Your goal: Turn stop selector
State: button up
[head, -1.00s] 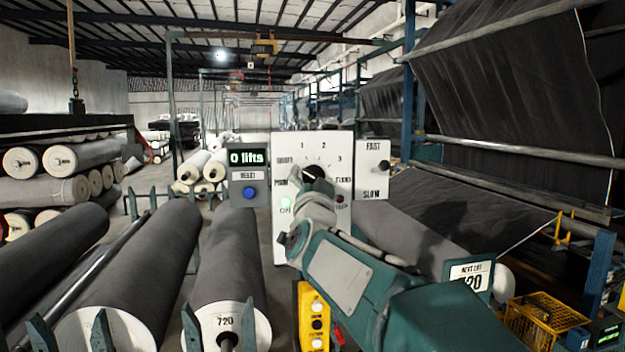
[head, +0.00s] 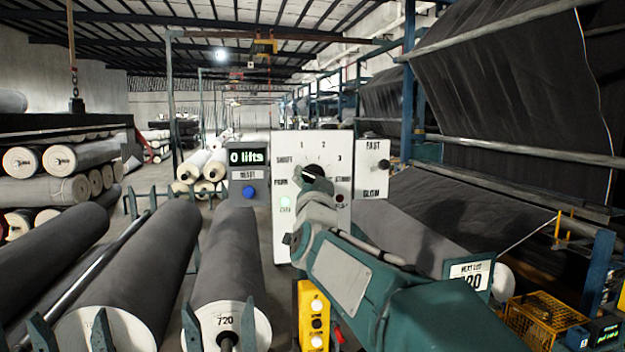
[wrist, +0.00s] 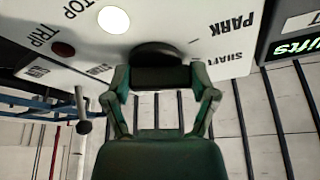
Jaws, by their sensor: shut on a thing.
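The selector is a black knob (head: 313,170) in the middle of an upright white panel (head: 285,242). Printed labels and numbers ring it. My gripper (head: 317,184) reaches up to the knob from below and hides its lower part. In the wrist view, the knob (wrist: 158,51) and its dark grip bar lie between the two green fingers of my gripper (wrist: 160,80), which are shut on the bar. The labels PARK and SHAFT appear upside down there. The knob's exact pointing direction is hard to tell.
A green ON lamp (head: 285,203) glows at the panel's lower left. A 0 lifts box (head: 236,190) with a blue button adjoins the left side. A FAST/SLOW lever box (head: 372,180) adjoins the right. Fabric rolls (head: 140,265) lie left. A yellow push-button pendant (head: 306,335) hangs below.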

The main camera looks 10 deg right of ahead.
jog(key=n+y, duration=0.2)
jog(key=n, duration=0.3)
jog(key=n+y, duration=0.3)
jog(key=n, duration=0.2)
jog(key=shift+d+t, duration=0.1)
jog(key=shift+t, duration=0.3)
jog(key=shift+n+y, duration=0.3)
jog(key=shift+y, duration=0.1)
jog(key=o, duration=0.8)
jog(key=shift+o, duration=1.1)
jog(key=shift+f, duration=0.1)
jog(key=a+v, duration=0.1)
jog(key=v, duration=1.1)
jog(key=shift+d, duration=0.3)
